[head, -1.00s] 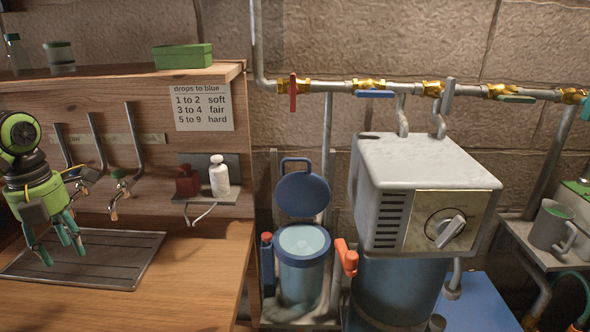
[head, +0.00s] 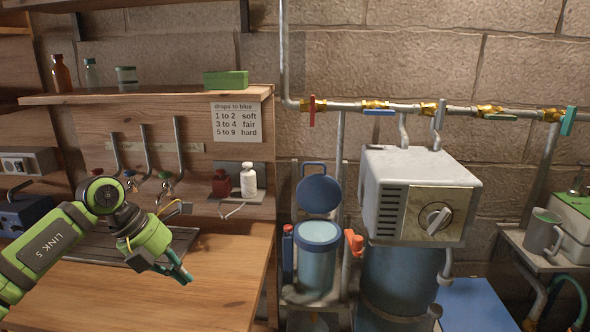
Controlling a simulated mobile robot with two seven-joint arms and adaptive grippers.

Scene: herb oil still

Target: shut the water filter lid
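The water filter (head: 316,268) is a blue-rimmed, pale blue cylinder at centre, right of the wooden counter. Its round blue lid (head: 319,195) stands raised behind the rim, with a loop handle at its top; the filter is open. My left gripper (head: 182,272) hangs over the counter, well left of the filter and touching nothing that I can see. Its fingers overlap in this view, so I cannot tell how far apart they are. My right gripper is not in view.
An orange-red handle (head: 354,243) sits close at the filter's right, beside the white-topped machine (head: 420,190). A red-capped blue part (head: 288,255) stands at its left. A shelf with a white bottle (head: 248,180) is above the counter (head: 215,290), whose front is clear.

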